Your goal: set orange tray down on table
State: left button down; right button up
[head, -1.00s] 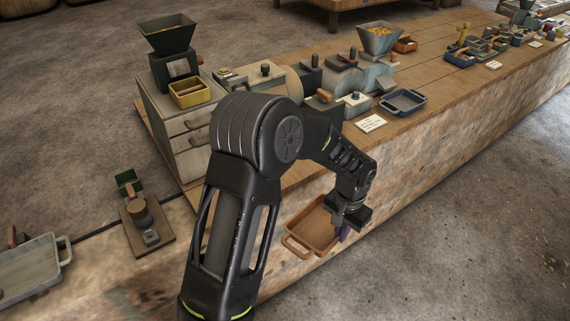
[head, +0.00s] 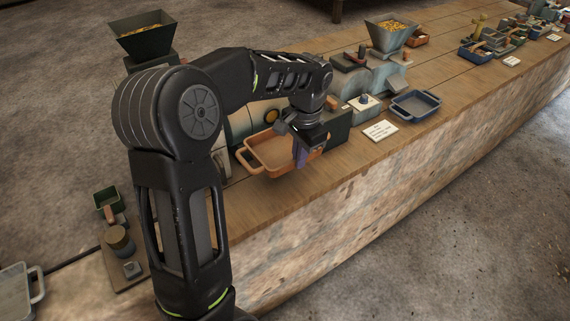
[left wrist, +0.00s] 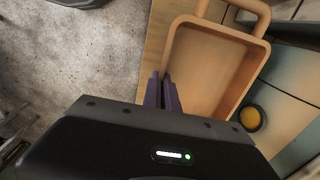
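The orange tray (head: 270,152) is a shallow rectangular tray with loop handles, above or at the table top in the middle of the head view. I cannot tell whether its underside touches the wood. My left gripper (head: 301,157) points down at the tray's right side. In the left wrist view the purple fingers (left wrist: 162,92) are close together at the wall of the orange tray (left wrist: 205,70), with the wall between them. The tray looks empty. The table (head: 330,195) is a long wooden bench. My right gripper is not in view.
Grey machine blocks (head: 357,80) stand just behind the tray. A blue tray (head: 415,104) and a white card (head: 380,131) lie to the right. A hopper of yellow bits (head: 390,35) stands farther back. The table's front strip is clear.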

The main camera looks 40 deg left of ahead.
pick_arm(q)
jog(key=shift+w, duration=0.1)
send_over(297, 192)
jog(key=shift+d+f, duration=0.15)
jog(key=shift+f, duration=1.4)
jog(key=shift+d+f, duration=0.1)
jog(key=shift+f, duration=1.4)
jog(key=shift+f, duration=1.85)
jog(key=shift+f, duration=0.1)
jog(key=shift+f, duration=0.15)
jog(key=c, duration=1.7)
grip_release()
